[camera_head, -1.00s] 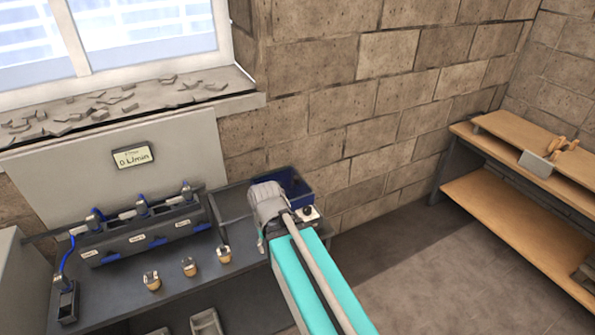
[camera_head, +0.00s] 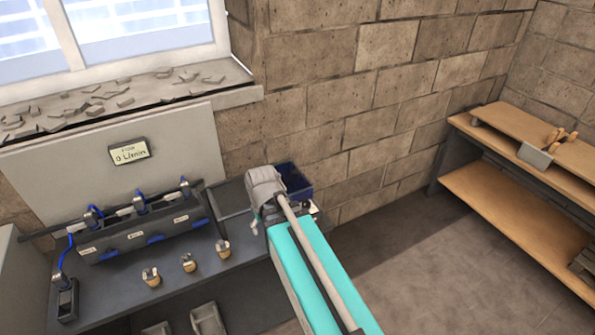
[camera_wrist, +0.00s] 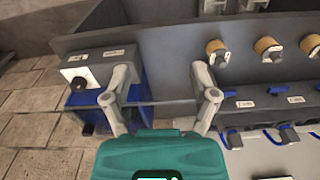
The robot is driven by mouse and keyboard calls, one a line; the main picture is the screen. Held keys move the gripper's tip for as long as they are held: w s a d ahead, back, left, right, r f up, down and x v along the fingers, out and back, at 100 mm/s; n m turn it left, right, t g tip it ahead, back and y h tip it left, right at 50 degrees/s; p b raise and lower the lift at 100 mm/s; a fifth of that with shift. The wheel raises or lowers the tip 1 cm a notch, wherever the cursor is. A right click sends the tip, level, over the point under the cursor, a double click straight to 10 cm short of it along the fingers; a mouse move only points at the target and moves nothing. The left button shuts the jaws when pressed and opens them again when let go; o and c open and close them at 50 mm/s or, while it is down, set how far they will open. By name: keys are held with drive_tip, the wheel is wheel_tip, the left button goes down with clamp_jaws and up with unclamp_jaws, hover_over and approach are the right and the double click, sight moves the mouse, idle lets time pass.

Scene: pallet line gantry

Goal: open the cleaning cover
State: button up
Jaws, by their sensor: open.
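My gripper (camera_head: 254,220) is over the right end of the dark bench in the head view. In the wrist view my gripper (camera_wrist: 163,78) has its two grey fingers spread wide apart, with nothing between them. Below them is a bare grey surface. A long dark unit (camera_head: 108,251) with several labelled sections and blue tabs stands on the bench, left of my gripper. It also shows at the right of the wrist view (camera_wrist: 255,92). No part is plainly marked as the cleaning cover, so I cannot tell which it is.
A blue bin (camera_head: 297,183) stands behind my gripper. A grey box with a black knob (camera_wrist: 80,83) is beside it. Several brass-coloured fittings (camera_head: 189,263) stand at the bench front. A flow display (camera_head: 129,151) is on the back panel. Wooden shelves (camera_head: 520,205) are at the right.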

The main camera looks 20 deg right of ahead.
drive_tip(key=w+d+r+m+t+p, duration=0.1)
drive_tip(key=w+d+r+t+p, duration=0.2)
drive_tip(key=w+d, duration=0.7)
drive_tip(key=m+h+p, duration=0.1)
drive_tip(key=p, duration=0.2)
approach(296, 171)
wheel_tip(296, 171, up, 3)
drive_tip(key=s, duration=0.2)
drive_tip(key=shift+s+a+t, duration=0.1)
drive_tip(key=shift+a+t, duration=0.05)
drive_tip(key=shift+t, duration=0.35)
drive_tip(key=shift+f, duration=0.15)
drive_tip(key=b+x, duration=1.3)
drive_tip(key=shift+f, duration=0.25)
